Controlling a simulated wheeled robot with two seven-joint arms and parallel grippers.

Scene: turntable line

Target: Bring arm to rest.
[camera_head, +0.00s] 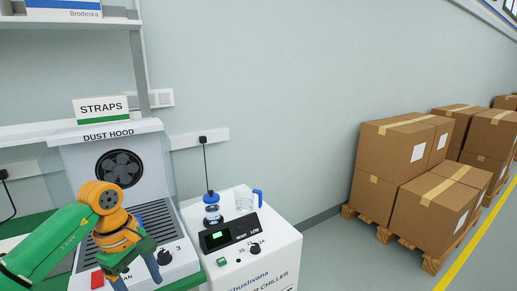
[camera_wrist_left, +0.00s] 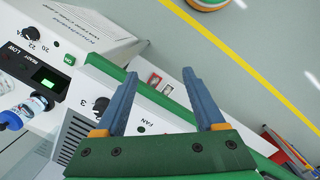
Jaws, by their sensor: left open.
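My left arm, green and orange, comes in from the left in the head view. Its gripper (camera_head: 137,277) is pointed down in front of the dust hood (camera_head: 71,165), over the hood's front panel as seen from the head. My right arm and gripper are in neither view.
Right of the hood stands a white chiller (camera_head: 268,268) with a lit green display, bearing a blue-capped bottle (camera_head: 212,211) and a clear blue-handled jug (camera_head: 245,201). A STRAPS box (camera_head: 101,109) sits above the hood. Pallets of cartons (camera_head: 392,147) stand right, beside open floor.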

